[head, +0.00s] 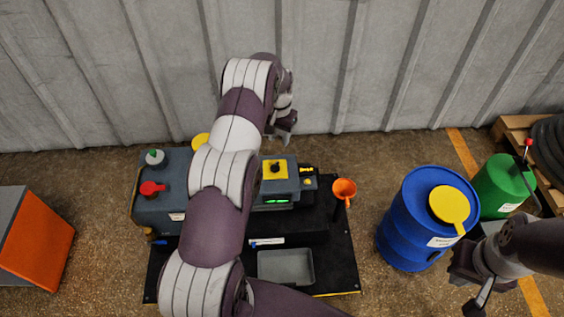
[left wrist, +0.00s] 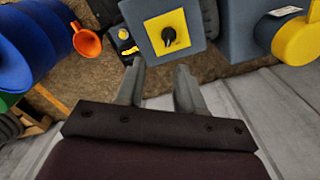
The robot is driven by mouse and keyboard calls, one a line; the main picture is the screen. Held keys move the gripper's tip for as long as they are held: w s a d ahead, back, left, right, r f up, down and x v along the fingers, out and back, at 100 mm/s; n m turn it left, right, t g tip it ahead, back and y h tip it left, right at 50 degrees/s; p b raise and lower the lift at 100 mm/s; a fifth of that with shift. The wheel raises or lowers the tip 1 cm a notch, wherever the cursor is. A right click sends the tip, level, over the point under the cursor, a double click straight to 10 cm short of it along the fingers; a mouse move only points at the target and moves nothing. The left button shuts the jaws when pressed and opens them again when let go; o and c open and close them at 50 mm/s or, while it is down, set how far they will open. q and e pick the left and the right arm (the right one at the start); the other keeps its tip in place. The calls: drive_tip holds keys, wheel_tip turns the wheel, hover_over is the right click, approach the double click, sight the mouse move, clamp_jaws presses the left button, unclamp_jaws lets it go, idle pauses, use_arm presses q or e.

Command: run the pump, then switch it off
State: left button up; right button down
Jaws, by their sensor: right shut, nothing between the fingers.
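The blue-grey pump unit (head: 160,208) stands on a black base, partly hidden behind my left arm. A yellow square plate with a black rotary knob (head: 275,169) is on its control box; the knob also shows in the left wrist view (left wrist: 169,36). A green-lit display (head: 276,201) is on the box's front. My left gripper (head: 281,128) is beyond the box, towards the wall. In the left wrist view its fingers (left wrist: 158,72) are apart and empty, short of the knob and not touching it. My right gripper (head: 478,303) is shut and empty at the lower right.
A red handle (head: 152,188) and a grey knob with a green top (head: 154,157) are on the unit's left. An orange funnel (head: 344,189), a grey tray (head: 286,266), a blue drum (head: 405,222) and a green drum (head: 500,188) stand around. The corrugated wall (head: 330,60) is close behind.

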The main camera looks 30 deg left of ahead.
sight(275, 165)
use_arm(q)
drive_tip(key=f, duration=0.5)
drive_tip(key=a+f+b, duration=0.1)
drive_tip(key=f, duration=0.4)
drive_tip(key=a+f+b, duration=0.1)
drive_tip(key=f, duration=0.4)
drive_tip(key=shift+w+f, duration=0.2)
drive_tip(key=shift+w, duration=0.1)
clamp_jaws()
